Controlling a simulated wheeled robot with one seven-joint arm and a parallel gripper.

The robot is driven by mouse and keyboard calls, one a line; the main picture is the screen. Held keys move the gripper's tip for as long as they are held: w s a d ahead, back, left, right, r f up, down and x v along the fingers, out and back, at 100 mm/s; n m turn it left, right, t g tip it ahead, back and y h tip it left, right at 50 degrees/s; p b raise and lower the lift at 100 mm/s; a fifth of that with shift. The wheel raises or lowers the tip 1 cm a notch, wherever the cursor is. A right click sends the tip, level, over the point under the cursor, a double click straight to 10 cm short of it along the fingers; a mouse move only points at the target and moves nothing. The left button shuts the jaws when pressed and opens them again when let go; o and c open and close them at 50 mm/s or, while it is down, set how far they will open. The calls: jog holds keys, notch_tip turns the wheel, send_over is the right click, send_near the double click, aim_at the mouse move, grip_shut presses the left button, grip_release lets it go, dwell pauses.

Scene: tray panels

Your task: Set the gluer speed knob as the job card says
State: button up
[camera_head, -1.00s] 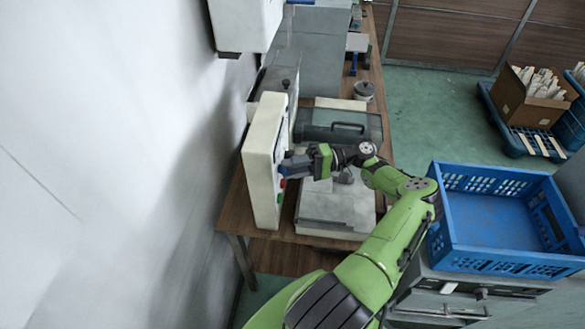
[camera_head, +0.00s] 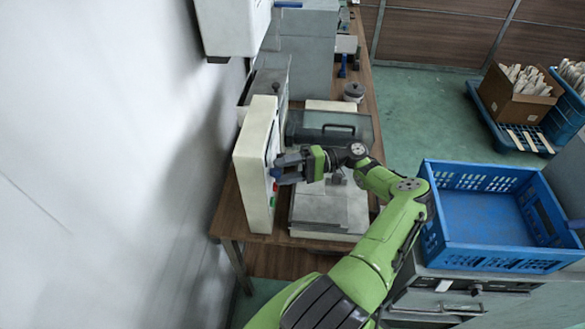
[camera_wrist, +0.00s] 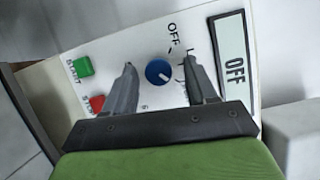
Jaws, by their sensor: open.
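The gluer speed knob (camera_wrist: 158,72) is a round blue knob with a white pointer mark on the white control panel (camera_wrist: 130,62). In the wrist view it lies between my gripper's (camera_wrist: 160,75) two open fingers, which stand on either side of it; I cannot tell whether they touch it. The scale around it shows OFF and some marks partly hidden by the fingers. A display (camera_wrist: 234,65) beside it reads OFF. In the head view my gripper (camera_head: 276,170) is at the face of the panel box (camera_head: 256,165) and hides the knob. No job card is readable in these views.
A green START button (camera_wrist: 84,66) and a red button (camera_wrist: 97,104) sit left of the knob, the red one close to the left finger. A pale machine (camera_head: 330,207) stands on the wooden table (camera_head: 229,212). A blue crate (camera_head: 485,265) is at right.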

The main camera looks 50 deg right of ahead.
jog(key=b+v, duration=1.4)
jog(key=v, duration=0.1)
jog(key=shift+d, duration=0.25)
jog(key=shift+s+f, duration=0.1)
jog(key=shift+f, duration=0.05)
